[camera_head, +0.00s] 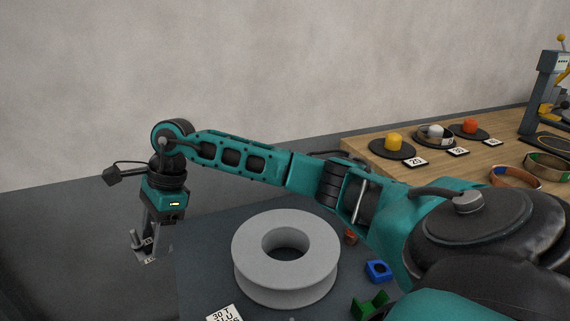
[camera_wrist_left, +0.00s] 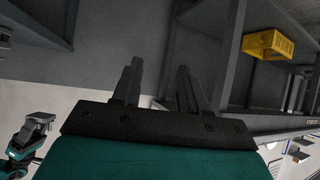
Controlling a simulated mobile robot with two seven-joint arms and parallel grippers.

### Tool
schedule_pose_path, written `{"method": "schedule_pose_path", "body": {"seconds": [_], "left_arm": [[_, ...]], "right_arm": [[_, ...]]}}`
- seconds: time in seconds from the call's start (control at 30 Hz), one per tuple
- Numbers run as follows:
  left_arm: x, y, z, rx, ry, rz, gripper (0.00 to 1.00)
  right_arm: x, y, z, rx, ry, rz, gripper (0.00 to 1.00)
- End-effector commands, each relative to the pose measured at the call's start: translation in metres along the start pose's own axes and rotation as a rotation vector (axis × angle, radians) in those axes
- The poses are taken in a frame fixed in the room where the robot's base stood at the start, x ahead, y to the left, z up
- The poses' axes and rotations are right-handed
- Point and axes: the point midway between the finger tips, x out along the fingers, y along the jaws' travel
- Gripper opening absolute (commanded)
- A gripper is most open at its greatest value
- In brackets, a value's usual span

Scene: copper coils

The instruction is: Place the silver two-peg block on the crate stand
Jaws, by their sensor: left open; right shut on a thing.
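My right gripper (camera_head: 155,236) reaches across to the left in the head view, pointing down. It is shut on the silver two-peg block (camera_head: 148,257), which hangs at the fingertips with a peg showing on its left. The block also shows small at the lower left of the left wrist view (camera_wrist_left: 41,117), beside my teal right gripper. My left gripper (camera_wrist_left: 158,82) is open and empty in its own wrist view, with bare grey surface between its fingers. It is outside the head view. I cannot clearly make out the crate stand in either view.
A grey spool (camera_head: 285,260) lies on the dark table, with a blue block (camera_head: 378,271), a green block (camera_head: 370,305) and a label card (camera_head: 225,313) near it. A wooden table (camera_head: 385,172) at the right holds coloured cylinders and copper rings. A yellow crate (camera_wrist_left: 268,46) shows among grey shelving.

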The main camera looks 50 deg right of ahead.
Motion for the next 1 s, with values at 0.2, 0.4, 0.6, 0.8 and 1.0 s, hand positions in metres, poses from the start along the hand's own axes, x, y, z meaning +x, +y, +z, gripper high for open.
{"method": "schedule_pose_path", "body": {"seconds": [0.2,0.4,0.6,0.8,1.0], "left_arm": [[0.008,0.003,0.005,0.002,0.007,0.010,0.43],[0.015,0.003,0.013,0.002,0.008,0.012,0.43],[0.020,0.004,0.017,0.002,0.009,0.015,0.43],[0.022,0.005,0.016,0.001,0.016,0.019,0.43],[0.022,0.006,0.017,0.000,0.016,0.020,0.43]], "right_arm": [[0.003,-0.021,-0.024,0.396,-0.003,-0.168,0.04],[0.001,-0.040,-0.050,0.763,-0.002,-0.321,0.04],[-0.004,-0.055,-0.079,1.112,-0.001,-0.465,0.04],[-0.009,-0.063,-0.100,1.342,-0.001,-0.559,0.04],[-0.011,-0.066,-0.107,1.414,-0.001,-0.588,0.04]]}}
